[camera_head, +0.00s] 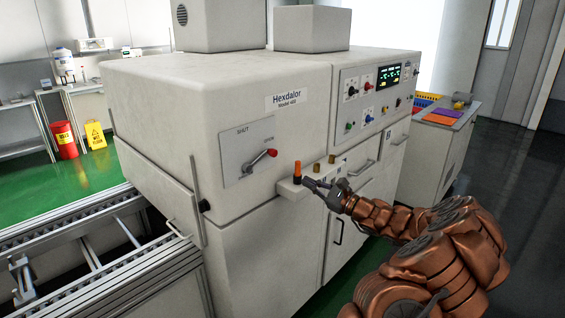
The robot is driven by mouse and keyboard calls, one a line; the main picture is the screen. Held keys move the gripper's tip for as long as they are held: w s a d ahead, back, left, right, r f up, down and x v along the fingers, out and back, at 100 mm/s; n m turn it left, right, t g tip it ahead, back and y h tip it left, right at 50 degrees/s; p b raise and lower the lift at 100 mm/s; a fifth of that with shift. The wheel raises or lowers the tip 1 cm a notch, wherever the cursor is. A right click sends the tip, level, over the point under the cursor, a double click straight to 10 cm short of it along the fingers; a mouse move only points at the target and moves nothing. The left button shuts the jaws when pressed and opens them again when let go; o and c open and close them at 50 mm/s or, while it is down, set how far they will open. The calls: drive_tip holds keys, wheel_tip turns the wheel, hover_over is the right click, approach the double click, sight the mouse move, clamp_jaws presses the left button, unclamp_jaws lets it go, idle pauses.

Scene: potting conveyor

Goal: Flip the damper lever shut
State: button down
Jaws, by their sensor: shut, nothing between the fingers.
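The damper lever (259,161) is a metal bar with a red knob at its right end. It sits on a grey plate (235,139) on the front of the white Hexdalor machine. My gripper (309,184) is shut and empty. It is to the right of and below the knob, apart from it, in front of the small ledge.
A white ledge (287,190) juts from the machine below the lever, with an orange-topped item (297,170) and brass-coloured pieces on it. A control panel (371,94) is to the right. A roller conveyor (110,255) runs at the lower left. Space before the plate is clear.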

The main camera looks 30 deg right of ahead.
drive_tip(key=shift+s+d+f, duration=0.1)
drive_tip(key=shift+d, duration=0.45)
drive_tip(key=w+a+r+p, duration=0.4)
drive_tip(key=w+a+r, duration=0.1)
drive_tip(key=w, duration=0.4)
drive_tip(key=shift+p, duration=0.4)
drive_tip(key=shift+w+a+b, duration=0.1)
drive_tip(key=shift+w+b, duration=0.05)
drive_tip(key=shift+b, duration=0.15)
drive_tip(key=s+a+r+n+g+b, duration=0.1)
drive_tip(key=a+r+n+b, duration=0.6)
drive_tip(key=n+b, duration=0.8)
wheel_tip(320, 180, up, 2)
drive_tip(key=g+b, duration=0.1)
drive_tip(key=b, duration=0.3)
drive_tip(key=shift+s+g, duration=0.3)
drive_tip(key=shift+s, duration=0.05)
